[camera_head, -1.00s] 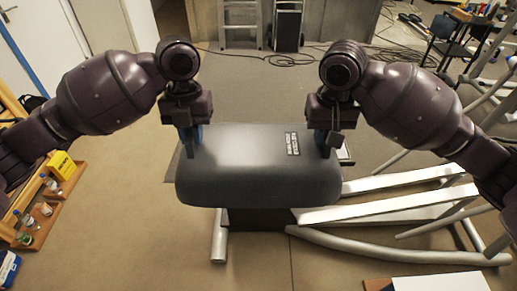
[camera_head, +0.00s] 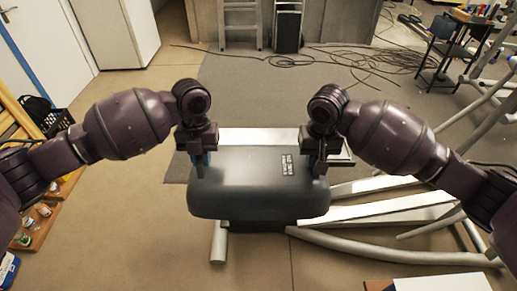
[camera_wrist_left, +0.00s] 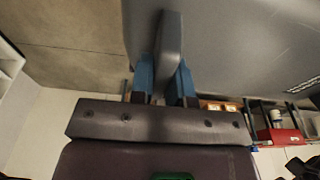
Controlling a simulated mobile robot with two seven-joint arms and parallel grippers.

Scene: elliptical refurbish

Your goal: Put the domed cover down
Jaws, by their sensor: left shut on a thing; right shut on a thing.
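The domed cover (camera_head: 255,195) is a dark grey, rounded shell with a small label on its top right. In the head view it is level above the machine frame's dark base (camera_head: 255,226); I cannot tell whether it touches it. My left gripper (camera_head: 198,165) is shut on the cover's left side. In the left wrist view the blue fingers (camera_wrist_left: 165,80) close around a grey handle (camera_wrist_left: 169,50) on the cover (camera_wrist_left: 225,40). My right gripper (camera_head: 318,163) is shut on the cover's right side; its fingertips are partly hidden.
The elliptical's pale rails (camera_head: 390,207) and grey tubes lie to the right of the cover. A wooden shelf with bottles (camera_head: 35,222) stands at the left. Black cables (camera_head: 350,58) lie on the floor behind. A white sheet (camera_head: 440,284) is at the lower right.

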